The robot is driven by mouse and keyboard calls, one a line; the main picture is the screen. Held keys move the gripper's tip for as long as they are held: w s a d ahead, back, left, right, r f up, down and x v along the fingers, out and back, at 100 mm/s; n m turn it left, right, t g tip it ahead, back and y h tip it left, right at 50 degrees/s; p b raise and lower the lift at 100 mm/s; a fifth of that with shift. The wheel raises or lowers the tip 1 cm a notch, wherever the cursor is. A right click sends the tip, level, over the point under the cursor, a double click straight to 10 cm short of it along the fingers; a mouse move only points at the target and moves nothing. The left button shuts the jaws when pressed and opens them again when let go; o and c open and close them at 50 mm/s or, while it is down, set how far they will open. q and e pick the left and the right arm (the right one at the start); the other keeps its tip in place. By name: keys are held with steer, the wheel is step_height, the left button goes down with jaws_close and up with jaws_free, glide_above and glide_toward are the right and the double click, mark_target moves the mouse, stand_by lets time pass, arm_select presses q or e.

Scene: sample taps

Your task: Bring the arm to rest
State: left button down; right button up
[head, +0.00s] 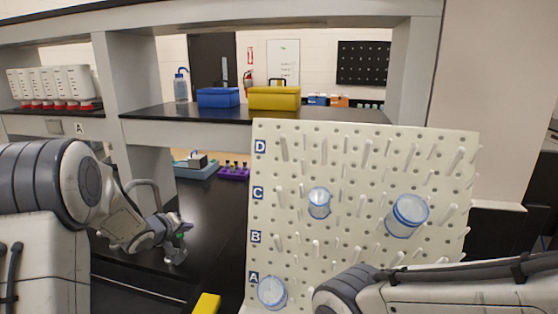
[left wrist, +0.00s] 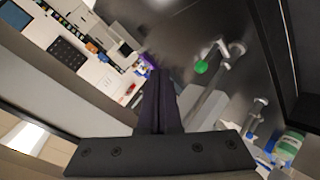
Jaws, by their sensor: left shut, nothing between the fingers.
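My left arm comes in from the left in the head view, and its gripper (head: 184,224) is over the dark bench near a small tap with a green part (head: 178,250). In the left wrist view the two black fingers (left wrist: 160,88) are together, with nothing between them. A tap with a green end (left wrist: 202,66) is to the right of the fingers, apart from them in the picture. My right arm crosses the lower right of the head view; its gripper is out of view.
A white pegboard (head: 360,150) with clear vessels on its pegs stands at the right. A purple rack (head: 233,173) and a teal tray (head: 195,170) are at the back of the bench. Blue (head: 218,97) and yellow (head: 274,98) boxes sit on the shelf above.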

arm_select(q)
steer(key=s+d+m+g+y, duration=0.1)
steer(key=s+d+m+g, duration=0.55)
steer(key=s+d, duration=1.15)
steer(key=s+d+m+g, duration=0.1)
steer(key=s+m, duration=0.2)
steer(key=s, duration=0.5)
steer(key=s+d+m+g, duration=0.2)
steer(key=s+m, duration=0.1)
steer(key=s, duration=0.5)
steer(key=s+d+f+m+g, duration=0.1)
steer(key=s+d+m+g, duration=0.1)
steer(key=s, duration=0.6)
steer(key=shift+s+m+b, duration=0.35)
steer(key=shift+m+b, duration=0.1)
steer(key=shift+m, duration=0.3)
